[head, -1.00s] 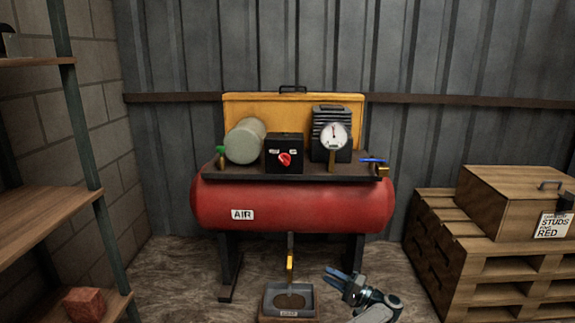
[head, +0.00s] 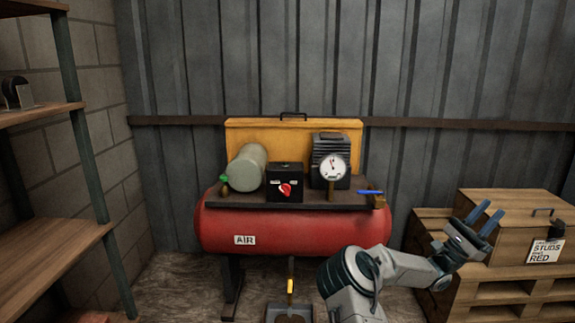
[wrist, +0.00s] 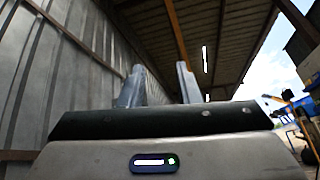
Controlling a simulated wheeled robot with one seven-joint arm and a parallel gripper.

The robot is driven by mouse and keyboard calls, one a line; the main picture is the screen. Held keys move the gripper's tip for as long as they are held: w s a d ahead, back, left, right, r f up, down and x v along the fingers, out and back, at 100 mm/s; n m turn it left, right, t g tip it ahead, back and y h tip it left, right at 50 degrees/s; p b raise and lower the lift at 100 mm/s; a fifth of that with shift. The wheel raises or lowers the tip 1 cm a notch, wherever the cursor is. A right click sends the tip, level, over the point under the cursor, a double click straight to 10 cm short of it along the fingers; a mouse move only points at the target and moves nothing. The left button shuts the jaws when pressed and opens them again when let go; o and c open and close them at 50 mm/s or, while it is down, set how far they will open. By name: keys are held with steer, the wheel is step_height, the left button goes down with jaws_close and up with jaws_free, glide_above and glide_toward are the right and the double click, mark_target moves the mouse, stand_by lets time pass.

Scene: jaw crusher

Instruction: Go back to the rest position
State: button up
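My gripper (head: 483,220) is raised at the right in the head view, in front of the wooden crate, with its two blue fingers pointing up and apart. The wrist view also shows my gripper (wrist: 158,85), with a clear gap between the fingers and nothing held. The wrist camera looks up towards the roof. The red air tank (head: 300,230) stands left of my arm, apart from the gripper. My arm hides part of the tank's lower right side and its right leg.
A wooden crate (head: 510,226) sits on pallets (head: 515,288) at the right, close behind my gripper. A shelf rack (head: 60,228) stands at the left. A grey tray (head: 272,314) is on the floor below the tank. The space above the gripper is free.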

steer(key=s+d+r+m+g+y+p, duration=0.1)
steer(key=s+d+m+g+y+p, duration=0.15)
steer(key=s+m+g+y, duration=0.45)
steer(key=s+d+r+m+g+y+p, duration=0.1)
steer(key=s+m+g+y+p, duration=0.25)
steer(key=s+y, duration=0.4)
steer(key=s+a+f+m+t+y+p, duration=0.25)
steer(key=s+a+t+y+p, duration=0.2)
steer(key=s+a, duration=0.25)
steer(key=s+a+r+m+t+y+p, duration=0.1)
steer(key=s+a+r+t+y+p, duration=0.1)
steer(key=a, duration=0.8)
steer(key=s+a+r+t+y+p, duration=0.2)
steer(key=a+r+t+y+p, duration=0.2)
steer(key=a, duration=0.6)
steer(key=s+a+r+m+t+y+p, duration=0.1)
steer(key=a+r+y+p, duration=0.4)
steer(key=a, duration=0.5)
step_height(320, 180, up, 2)
steer(key=shift+s+a+m+t+p, duration=0.15)
steer(key=shift+s+m+t+p, duration=0.15)
steer(key=shift+s+t+p, duration=0.65)
